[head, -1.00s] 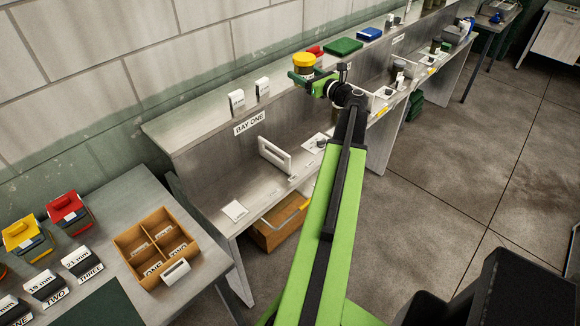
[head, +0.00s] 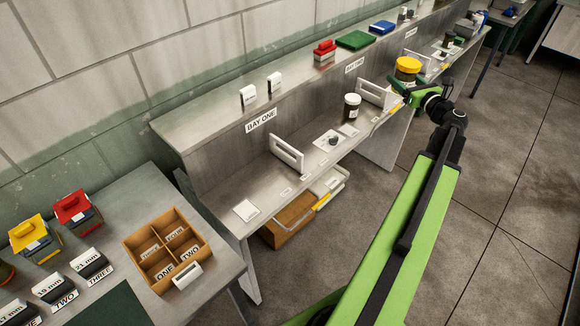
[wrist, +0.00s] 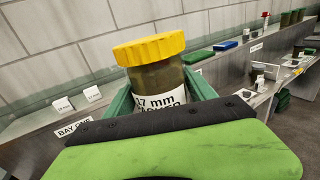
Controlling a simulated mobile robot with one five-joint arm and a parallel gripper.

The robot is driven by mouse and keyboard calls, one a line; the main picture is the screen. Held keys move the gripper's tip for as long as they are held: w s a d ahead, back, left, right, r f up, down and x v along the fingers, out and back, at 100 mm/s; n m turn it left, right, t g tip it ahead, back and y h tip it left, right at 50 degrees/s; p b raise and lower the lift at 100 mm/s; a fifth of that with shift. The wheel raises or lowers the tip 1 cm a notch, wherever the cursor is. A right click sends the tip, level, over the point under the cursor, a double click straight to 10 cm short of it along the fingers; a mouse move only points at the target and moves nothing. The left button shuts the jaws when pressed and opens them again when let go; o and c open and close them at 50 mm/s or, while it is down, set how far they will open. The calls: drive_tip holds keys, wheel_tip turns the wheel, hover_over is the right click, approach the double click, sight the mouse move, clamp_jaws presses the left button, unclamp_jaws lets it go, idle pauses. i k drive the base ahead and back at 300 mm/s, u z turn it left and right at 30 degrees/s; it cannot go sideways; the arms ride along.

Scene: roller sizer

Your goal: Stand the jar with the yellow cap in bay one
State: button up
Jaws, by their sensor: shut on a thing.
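The jar with the yellow cap (head: 408,66) is upright in my gripper (head: 401,83), held in the air in front of the bench's right part. In the wrist view the jar (wrist: 160,80) stands between the green jaws, and its white label reads "17 mm" with the lower part hidden. Bay one is the left part of the bench's lower shelf (head: 263,190), under the "BAY ONE" sign (head: 261,121). It lies to the left of my gripper, well apart from it. A white upright divider (head: 287,152) stands on that shelf.
A white-capped jar (head: 352,107) stands on the shelf right of the divider, near a second white divider (head: 372,92). A white card (head: 246,210) lies at bay one's left end. A wooden compartment box (head: 137,246) sits on the left table. Open floor lies right of the bench.

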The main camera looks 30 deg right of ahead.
sight(260, 182)
drive_tip(key=z, duration=0.15)
drive_tip(key=k, duration=0.85)
drive_tip(key=u, duration=0.85)
drive_tip(key=i, duration=1)
drive_tip(key=z, duration=0.05)
